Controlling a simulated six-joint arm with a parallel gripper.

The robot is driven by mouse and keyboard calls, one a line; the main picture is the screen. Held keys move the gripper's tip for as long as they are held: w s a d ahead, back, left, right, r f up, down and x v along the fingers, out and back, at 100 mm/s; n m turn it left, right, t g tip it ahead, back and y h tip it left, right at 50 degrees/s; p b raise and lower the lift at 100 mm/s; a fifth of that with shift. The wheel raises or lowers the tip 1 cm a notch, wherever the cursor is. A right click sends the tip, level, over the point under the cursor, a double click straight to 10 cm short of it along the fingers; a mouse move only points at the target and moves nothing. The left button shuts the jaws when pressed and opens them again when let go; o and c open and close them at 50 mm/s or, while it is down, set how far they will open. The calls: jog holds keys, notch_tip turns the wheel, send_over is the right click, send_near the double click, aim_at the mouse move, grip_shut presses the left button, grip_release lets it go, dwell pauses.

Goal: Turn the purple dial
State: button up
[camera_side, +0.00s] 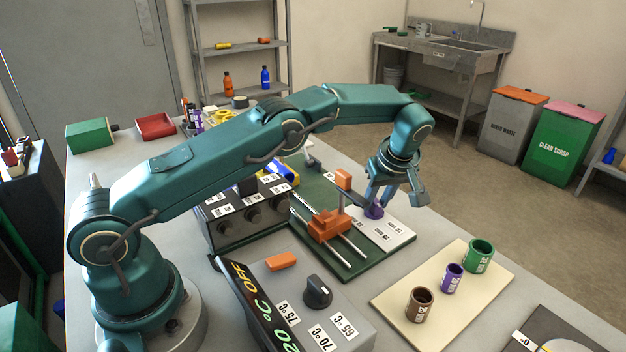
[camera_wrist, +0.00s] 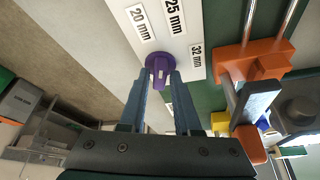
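The purple dial (camera_side: 375,210) sits on a white label plate (camera_side: 399,236) on the green board in the side view. In the wrist view the purple dial (camera_wrist: 158,67) lies between my fingertips, with labels 20 mm, 25 mm and 32 mm around it. My gripper (camera_side: 377,198) points down at the dial in the side view and partly hides it. In the wrist view my gripper (camera_wrist: 159,77) has its two fingers apart, one at each side of the dial. Contact with the dial cannot be made out.
An orange clamp (camera_side: 330,226) on metal rods stands close to the dial; it also shows in the wrist view (camera_wrist: 255,62). A grey control box (camera_side: 250,213) with black knobs is to the left. A cream board (camera_side: 395,298) with brown, purple and green fittings lies in front right.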

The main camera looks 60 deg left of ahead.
grip_shut()
jog(key=shift+m, duration=0.3)
jog(key=shift+a+m+t+h, duration=0.1)
jog(key=shift+m+t+h, duration=0.5)
jog(key=shift+m, duration=1.4)
jog(key=o, duration=0.5)
grip_release()
jog(key=shift+v, duration=2.6)
jog(key=shift+s, duration=0.15)
